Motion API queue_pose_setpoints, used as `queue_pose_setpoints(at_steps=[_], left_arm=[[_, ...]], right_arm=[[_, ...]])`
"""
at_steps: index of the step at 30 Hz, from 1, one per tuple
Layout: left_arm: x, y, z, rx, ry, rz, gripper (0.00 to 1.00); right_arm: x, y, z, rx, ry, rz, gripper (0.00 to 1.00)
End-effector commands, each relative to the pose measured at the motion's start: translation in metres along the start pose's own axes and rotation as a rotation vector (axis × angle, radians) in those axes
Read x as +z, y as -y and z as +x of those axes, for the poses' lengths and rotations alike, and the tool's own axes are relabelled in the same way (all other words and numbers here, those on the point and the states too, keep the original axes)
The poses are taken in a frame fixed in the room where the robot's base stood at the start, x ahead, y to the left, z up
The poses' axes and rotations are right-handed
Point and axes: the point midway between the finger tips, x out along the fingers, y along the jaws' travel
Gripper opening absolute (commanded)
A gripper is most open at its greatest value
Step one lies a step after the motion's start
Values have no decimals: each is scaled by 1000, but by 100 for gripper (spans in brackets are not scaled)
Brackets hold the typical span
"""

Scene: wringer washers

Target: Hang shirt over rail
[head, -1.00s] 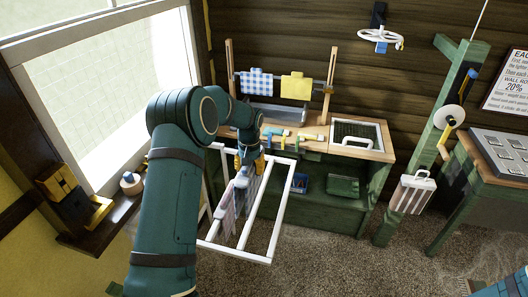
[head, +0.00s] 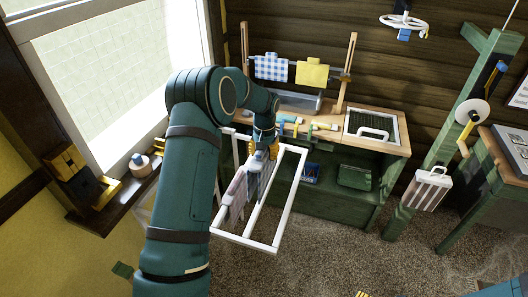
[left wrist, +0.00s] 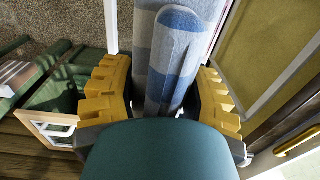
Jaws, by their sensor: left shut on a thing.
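My left gripper (head: 264,150), with yellow fingers, is over the white rack (head: 262,243) in the head view. It is shut on a blue-and-grey shirt (head: 264,178) that hangs down among the rack's rails. In the left wrist view the folded shirt (left wrist: 176,55) fills the gap between the yellow fingers (left wrist: 160,95). Whether the shirt touches a rail is hard to tell. A greyish-pink garment (head: 235,195) hangs on the rack just left of it. My right gripper is not in view.
Behind the rack is a green bench (head: 385,138) with a wooden top. A checked cloth (head: 271,68) and a yellow cloth (head: 312,73) hang on a rail above it. A window sill (head: 115,205) with small objects is at left. A green post (head: 450,120) stands at right.

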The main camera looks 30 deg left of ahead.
Motion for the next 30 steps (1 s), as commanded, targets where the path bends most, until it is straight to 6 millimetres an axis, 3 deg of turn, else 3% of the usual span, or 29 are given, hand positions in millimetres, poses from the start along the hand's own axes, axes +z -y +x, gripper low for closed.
queue_pose_setpoints(at_steps=[15, 30], left_arm=[[0, -1, 45, 0, 0, 0, 5], [0, -1, 47, 0, -1, 0, 5]], right_arm=[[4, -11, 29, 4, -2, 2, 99], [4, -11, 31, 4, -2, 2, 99]])
